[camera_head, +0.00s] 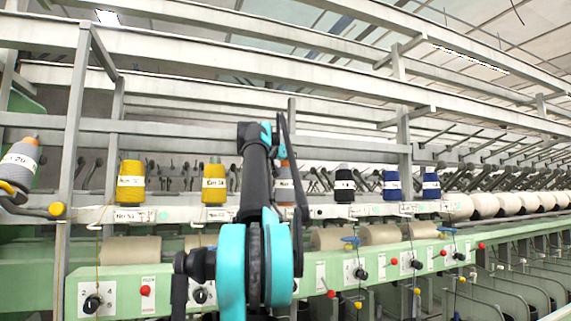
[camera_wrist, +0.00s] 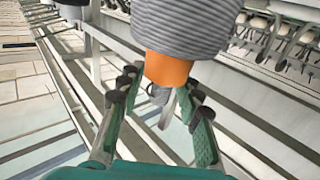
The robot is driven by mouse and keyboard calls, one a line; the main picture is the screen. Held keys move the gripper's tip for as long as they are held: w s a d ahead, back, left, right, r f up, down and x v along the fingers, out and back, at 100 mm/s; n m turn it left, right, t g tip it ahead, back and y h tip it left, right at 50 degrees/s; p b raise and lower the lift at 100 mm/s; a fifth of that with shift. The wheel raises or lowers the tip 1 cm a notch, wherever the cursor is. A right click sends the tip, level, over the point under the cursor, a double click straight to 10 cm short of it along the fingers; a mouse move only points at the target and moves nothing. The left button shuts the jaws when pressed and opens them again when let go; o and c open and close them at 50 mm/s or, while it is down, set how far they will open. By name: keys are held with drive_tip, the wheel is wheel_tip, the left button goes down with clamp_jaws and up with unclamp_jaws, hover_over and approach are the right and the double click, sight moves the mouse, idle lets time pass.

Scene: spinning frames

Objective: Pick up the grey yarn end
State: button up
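A grey yarn bobbin (camera_wrist: 187,25) with an orange core tip (camera_wrist: 168,68) fills the top of the wrist view. In the head view this grey bobbin (camera_head: 284,184) stands on the rail, partly hidden behind my arm. My gripper (camera_wrist: 160,88) is open, with its teal fingers on either side of the orange tip. I cannot tell whether either finger touches it. No loose yarn end can be made out on this bobbin. Another grey bobbin (camera_head: 21,163) with an orange tip leans at the far left of the head view.
Yellow bobbins (camera_head: 131,182) (camera_head: 214,183) stand left of my arm. A black bobbin (camera_head: 344,185) and blue bobbins (camera_head: 391,185) (camera_head: 431,184) stand to the right. Metal beams (camera_head: 190,126) run behind and above. The green machine front (camera_head: 130,278) with knobs lies below.

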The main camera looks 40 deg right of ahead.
drive_tip(key=shift+x, duration=1.05)
drive_tip(key=shift+c, duration=0.5)
clamp_jaws()
